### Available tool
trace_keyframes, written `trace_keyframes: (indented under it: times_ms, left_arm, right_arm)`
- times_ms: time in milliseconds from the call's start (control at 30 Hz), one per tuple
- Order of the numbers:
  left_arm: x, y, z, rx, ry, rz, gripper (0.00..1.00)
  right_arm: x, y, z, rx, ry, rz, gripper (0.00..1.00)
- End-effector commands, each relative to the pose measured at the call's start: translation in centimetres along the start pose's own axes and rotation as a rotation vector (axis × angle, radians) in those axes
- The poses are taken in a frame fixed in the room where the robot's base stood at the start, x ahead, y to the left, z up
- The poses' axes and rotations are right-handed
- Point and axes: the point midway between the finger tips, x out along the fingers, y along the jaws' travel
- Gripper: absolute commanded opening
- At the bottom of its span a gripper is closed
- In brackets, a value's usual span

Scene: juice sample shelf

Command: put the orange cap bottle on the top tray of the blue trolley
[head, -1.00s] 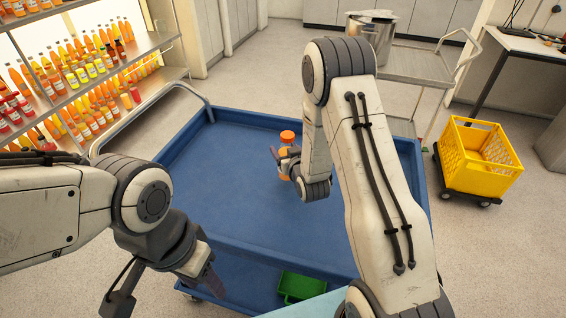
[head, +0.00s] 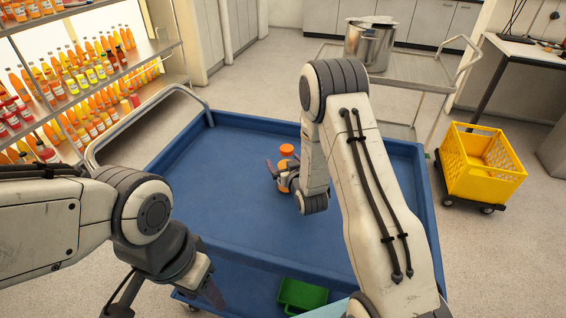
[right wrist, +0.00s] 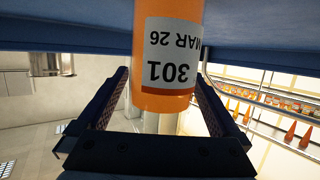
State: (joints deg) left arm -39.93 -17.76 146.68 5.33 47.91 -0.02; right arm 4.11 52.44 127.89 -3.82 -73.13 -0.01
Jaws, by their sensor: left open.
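The orange cap bottle (head: 287,150) stands upright on the top tray of the blue trolley (head: 235,165), near the tray's middle. Its body is partly hidden by my right gripper (head: 281,170). In the right wrist view the bottle (right wrist: 165,95) appears upside down, with a white label reading 301 MAR 26. The fingers of my right gripper (right wrist: 165,105) are spread on both sides of it, with a gap on each side. My left gripper (head: 168,296) is open and empty at the trolley's near left corner.
A shelf of juice bottles (head: 85,75) stands at the left. A yellow crate (head: 482,165) on a wheeled base is at the right. A steel pot (head: 370,45) stands on a grey cart behind. A green bin (head: 302,293) sits below the tray. The tray is otherwise clear.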

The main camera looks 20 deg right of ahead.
Motion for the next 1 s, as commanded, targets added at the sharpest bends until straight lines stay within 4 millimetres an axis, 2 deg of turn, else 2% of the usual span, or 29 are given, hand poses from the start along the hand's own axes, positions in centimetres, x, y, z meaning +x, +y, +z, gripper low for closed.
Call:
trace_keyframes:
  times_ms: [267,367,567,600,700,1000]
  left_arm:
    - [-0.2,0.0,0.0,0.000,0.000,0.000,0.50]
    - [0.1,0.0,0.0,0.000,0.000,0.000,0.50]
    - [0.9,-0.1,0.1,0.000,0.000,0.000,0.50]
    - [-0.1,0.0,0.0,0.000,-0.001,0.000,0.50]
    - [-1.4,0.1,-0.1,0.000,0.000,0.000,0.50]
    - [-6.0,0.4,-0.3,0.000,0.000,0.000,0.50]
  right_arm:
    - [-0.5,0.0,-0.2,0.000,-0.001,0.000,1.00]
    - [-1.9,0.0,-0.1,0.000,-0.002,0.001,1.00]
    - [-6.3,0.0,0.0,0.000,-0.002,0.001,1.00]
    - [-7.5,0.0,-0.5,0.001,-0.005,0.001,1.00]
    - [-9.8,0.0,-0.7,0.002,-0.006,0.001,1.00]
    - [-11.2,0.0,-0.8,0.000,-0.005,-0.001,1.00]
